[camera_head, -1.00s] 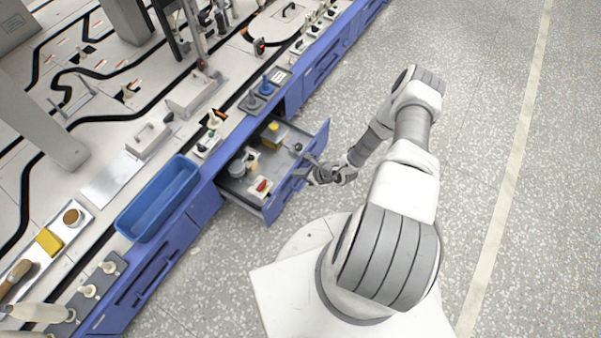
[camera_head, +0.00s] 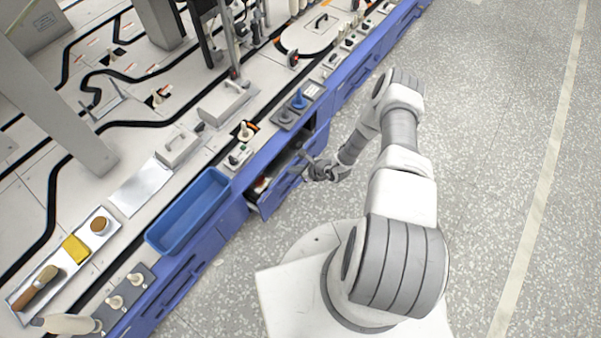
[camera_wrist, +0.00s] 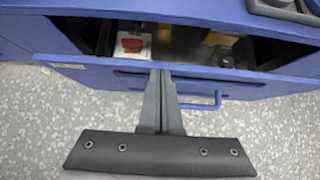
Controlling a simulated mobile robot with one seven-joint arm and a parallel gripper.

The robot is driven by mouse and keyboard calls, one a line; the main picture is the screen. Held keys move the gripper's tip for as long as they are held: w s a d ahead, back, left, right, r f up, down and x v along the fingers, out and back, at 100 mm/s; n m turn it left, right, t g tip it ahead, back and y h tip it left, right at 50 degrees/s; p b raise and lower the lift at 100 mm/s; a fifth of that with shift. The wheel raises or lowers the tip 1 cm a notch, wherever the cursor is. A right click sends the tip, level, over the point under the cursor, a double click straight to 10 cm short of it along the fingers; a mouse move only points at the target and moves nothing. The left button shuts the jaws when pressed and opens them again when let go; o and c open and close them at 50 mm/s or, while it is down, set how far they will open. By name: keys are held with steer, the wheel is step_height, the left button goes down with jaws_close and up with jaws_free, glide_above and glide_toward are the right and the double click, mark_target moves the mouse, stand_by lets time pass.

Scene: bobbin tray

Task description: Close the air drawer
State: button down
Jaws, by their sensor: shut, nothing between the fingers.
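The air drawer (camera_head: 283,187) is a blue-fronted drawer in the side of the blue workbench. In the head view it stands partly open, with a narrow gap showing its grey inside. In the wrist view its blue front (camera_wrist: 95,76) runs across the picture, with a blue bar handle (camera_wrist: 200,104) low on it. Inside I see a red item on a white block (camera_wrist: 132,42) and a yellowish thing, partly hidden under the bench top. My gripper (camera_wrist: 161,74) is shut and empty, its fingertips at the drawer front, left of the handle. In the head view my gripper (camera_head: 305,158) is at the drawer's outer face.
A blue bin (camera_head: 190,212) stands on the bench edge left of the drawer. A tray with a brush and yellow sponge (camera_head: 76,249) lies farther left. The speckled floor (camera_head: 480,180) to the right is clear.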

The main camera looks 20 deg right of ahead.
steer(key=shift+w+a, duration=0.7)
steer(key=shift+w, duration=0.2)
